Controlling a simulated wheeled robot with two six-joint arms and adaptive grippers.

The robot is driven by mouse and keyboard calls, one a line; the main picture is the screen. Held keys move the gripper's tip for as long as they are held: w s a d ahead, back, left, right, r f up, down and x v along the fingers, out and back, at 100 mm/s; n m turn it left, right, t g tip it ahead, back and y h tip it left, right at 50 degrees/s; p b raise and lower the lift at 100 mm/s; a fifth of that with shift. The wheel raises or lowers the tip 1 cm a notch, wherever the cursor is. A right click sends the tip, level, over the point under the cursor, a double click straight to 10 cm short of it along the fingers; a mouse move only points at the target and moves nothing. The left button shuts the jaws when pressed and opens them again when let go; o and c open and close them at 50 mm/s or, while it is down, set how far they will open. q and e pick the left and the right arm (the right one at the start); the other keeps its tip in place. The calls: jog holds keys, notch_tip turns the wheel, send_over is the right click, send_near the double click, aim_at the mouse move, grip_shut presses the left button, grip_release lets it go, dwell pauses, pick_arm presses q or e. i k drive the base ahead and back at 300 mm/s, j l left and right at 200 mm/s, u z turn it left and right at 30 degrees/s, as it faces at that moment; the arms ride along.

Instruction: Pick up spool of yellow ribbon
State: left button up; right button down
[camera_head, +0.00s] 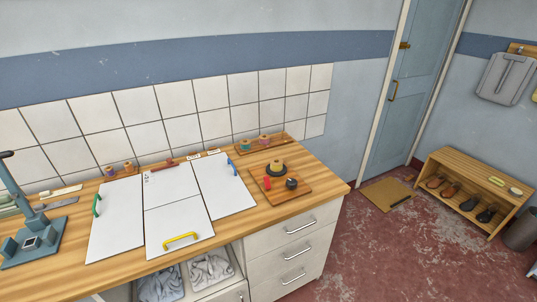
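A small yellow spool-like roll (277,165) sits on a dark round base on the wooden board at the right end of the counter. It looks like the yellow ribbon spool, but it is too small to be sure. Small spools in other colours, a greenish one (246,144) and a pinkish one (264,140), stand on a wooden rack behind it by the tiles. Neither of my grippers is in view.
The wooden board (296,197) also holds a red item (267,183) and a dark round item (291,183). White panels with green, yellow (180,240) and blue (231,167) handles cover mid-counter. A teal stand (35,240) is at left. Floor lies open right of the drawers.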

aim_at(275, 167)
jog(key=u, duration=0.3)
jog(key=i+l+u, duration=0.15)
jog(key=l+u, duration=1)
jog(key=l, duration=0.2)
